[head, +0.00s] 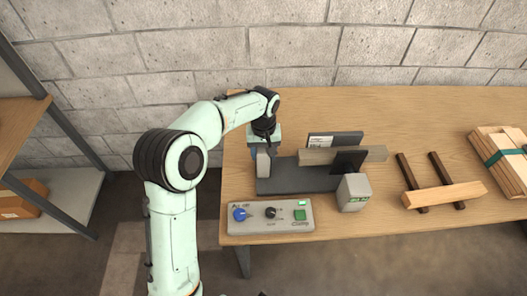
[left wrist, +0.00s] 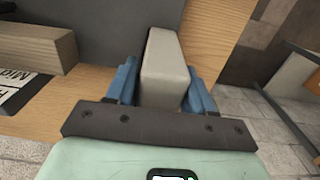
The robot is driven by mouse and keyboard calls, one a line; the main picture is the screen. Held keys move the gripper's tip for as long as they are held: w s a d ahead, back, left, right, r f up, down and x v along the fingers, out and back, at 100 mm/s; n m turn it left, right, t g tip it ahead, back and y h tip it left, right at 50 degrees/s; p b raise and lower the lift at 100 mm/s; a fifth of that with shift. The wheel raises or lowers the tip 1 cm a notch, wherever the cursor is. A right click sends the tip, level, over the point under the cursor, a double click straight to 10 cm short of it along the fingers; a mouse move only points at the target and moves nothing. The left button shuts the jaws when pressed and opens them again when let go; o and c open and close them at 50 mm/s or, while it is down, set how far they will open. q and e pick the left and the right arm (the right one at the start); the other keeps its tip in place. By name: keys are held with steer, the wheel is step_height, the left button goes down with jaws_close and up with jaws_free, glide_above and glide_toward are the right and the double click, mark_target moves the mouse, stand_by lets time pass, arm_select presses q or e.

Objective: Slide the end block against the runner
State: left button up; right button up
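The end block, a pale grey upright block (head: 263,163), stands at the left end of a dark grey plate (head: 300,178). In the left wrist view the block (left wrist: 165,65) lies between the two blue fingers of my left gripper (left wrist: 162,90), which appear to touch both its sides. The runner appears to be the brownish-grey wooden bar (head: 318,157) lying along the plate; its end shows in the left wrist view (left wrist: 30,46), apart from the block. A dark upright plate (head: 348,161) stands in front of the bar. My right gripper is not in view.
A control box (head: 270,217) with a blue knob sits at the table's front edge. A grey box with a green display (head: 354,193) stands near the plate's right end. A wooden assembly (head: 445,195) and strapped boards (head: 500,155) lie to the right. The table's back is clear.

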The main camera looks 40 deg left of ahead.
arm_select(q)
jaws_close()
steer(key=w+d+p, duration=0.1)
steer(key=w+d, duration=0.2)
steer(key=shift+w+d+p, duration=0.1)
steer(key=shift+d+p, duration=0.25)
steer(key=shift+p, duration=0.05)
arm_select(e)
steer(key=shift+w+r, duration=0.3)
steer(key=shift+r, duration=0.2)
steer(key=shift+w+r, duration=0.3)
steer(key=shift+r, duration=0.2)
arm_select(q)
steer(key=o, duration=1.1)
jaws_free()
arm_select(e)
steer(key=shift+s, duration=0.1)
arm_select(q)
step_height(320, 180, up, 14)
steer(key=p, duration=0.2)
steer(key=shift+f, duration=0.25)
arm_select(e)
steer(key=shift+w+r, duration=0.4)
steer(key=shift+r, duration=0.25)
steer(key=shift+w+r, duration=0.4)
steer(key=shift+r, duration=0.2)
